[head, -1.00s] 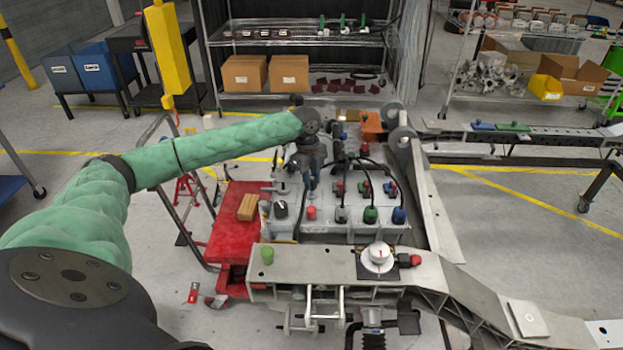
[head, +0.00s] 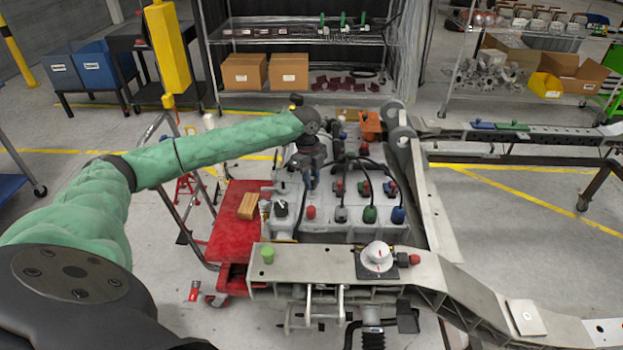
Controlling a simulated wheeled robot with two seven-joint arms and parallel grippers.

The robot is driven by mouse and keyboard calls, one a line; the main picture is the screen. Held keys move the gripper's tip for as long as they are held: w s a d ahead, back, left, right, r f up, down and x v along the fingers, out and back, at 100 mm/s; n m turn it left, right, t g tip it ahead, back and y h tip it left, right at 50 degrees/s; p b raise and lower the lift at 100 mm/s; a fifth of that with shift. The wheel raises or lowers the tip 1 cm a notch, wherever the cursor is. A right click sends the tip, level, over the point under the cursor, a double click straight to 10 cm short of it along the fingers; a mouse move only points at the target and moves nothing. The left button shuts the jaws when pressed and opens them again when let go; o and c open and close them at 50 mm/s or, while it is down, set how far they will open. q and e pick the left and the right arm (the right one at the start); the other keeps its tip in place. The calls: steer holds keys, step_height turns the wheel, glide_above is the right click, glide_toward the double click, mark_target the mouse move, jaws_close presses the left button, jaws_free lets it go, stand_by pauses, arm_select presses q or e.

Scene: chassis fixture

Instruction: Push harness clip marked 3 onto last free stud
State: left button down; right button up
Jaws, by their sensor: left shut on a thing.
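My left gripper (head: 309,183) points down over the back left part of the grey chassis fixture (head: 325,226). It is shut on a small harness clip at its fingertips. The clip is mostly hidden, and its number cannot be read. A red cap (head: 311,212) sits just in front of the gripper. I cannot make out which stud is free. My right gripper is not in view.
A red stand (head: 232,215) with a wooden block (head: 248,206) is at left. An orange block (head: 370,124) is behind the fixture.

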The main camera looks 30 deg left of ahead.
arm_select(q)
steer(key=shift+f, duration=0.25)
steer(key=shift+f, duration=0.75)
steer(key=shift+f, duration=0.5)
steer(key=c, duration=1.1)
jaws_free()
steer(key=shift+r, duration=0.15)
step_height(320, 180, up, 6)
steer(key=p, duration=0.5)
steer(key=shift+p, duration=0.4)
